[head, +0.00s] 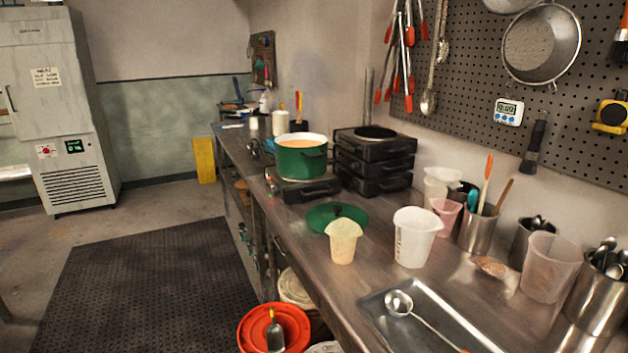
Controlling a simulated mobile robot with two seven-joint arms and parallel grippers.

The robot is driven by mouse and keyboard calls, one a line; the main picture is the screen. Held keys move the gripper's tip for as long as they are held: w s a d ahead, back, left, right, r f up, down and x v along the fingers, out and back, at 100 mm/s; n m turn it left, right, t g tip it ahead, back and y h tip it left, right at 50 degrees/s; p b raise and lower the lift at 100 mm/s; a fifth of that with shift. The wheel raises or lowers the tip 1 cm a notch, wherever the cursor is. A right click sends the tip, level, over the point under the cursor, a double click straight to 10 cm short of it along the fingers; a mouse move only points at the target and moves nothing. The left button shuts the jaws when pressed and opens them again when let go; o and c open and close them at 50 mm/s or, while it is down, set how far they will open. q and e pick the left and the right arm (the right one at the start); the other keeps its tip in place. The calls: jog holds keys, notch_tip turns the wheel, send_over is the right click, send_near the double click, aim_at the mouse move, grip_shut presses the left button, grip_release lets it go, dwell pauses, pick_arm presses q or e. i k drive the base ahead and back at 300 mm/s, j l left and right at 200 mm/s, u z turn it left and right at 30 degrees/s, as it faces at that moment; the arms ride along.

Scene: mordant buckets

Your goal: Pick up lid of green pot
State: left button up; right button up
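The green pot (301,160) stands without its lid on a dark burner at the back of the steel counter. It holds something orange. A round green lid (321,214) with a dark knob lies flat on the counter in front of the pot, apart from it. A pale yellow cup (343,243) stands at the lid's near right edge and hides part of it. Neither of my grippers shows in the head view.
A white measuring jug (413,238) stands right of the yellow cup. A metal tray (374,308) with a ladle lies nearer on the counter (330,283). Stacked black burners (375,166) stand behind the lid. An orange bucket (249,331) is on the floor below the counter's front edge.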

aim_at(318, 218)
jog(key=z, duration=0.35)
jog(key=i+j+z, duration=0.15)
jog(key=z, duration=0.25)
jog(key=i+j+z, duration=0.15)
jog(key=j+z, duration=0.25)
jog(key=i+j+z, duration=0.1)
jog(key=j+z, duration=0.15)
jog(key=z, duration=0.15)
jog(key=j+z, duration=0.35)
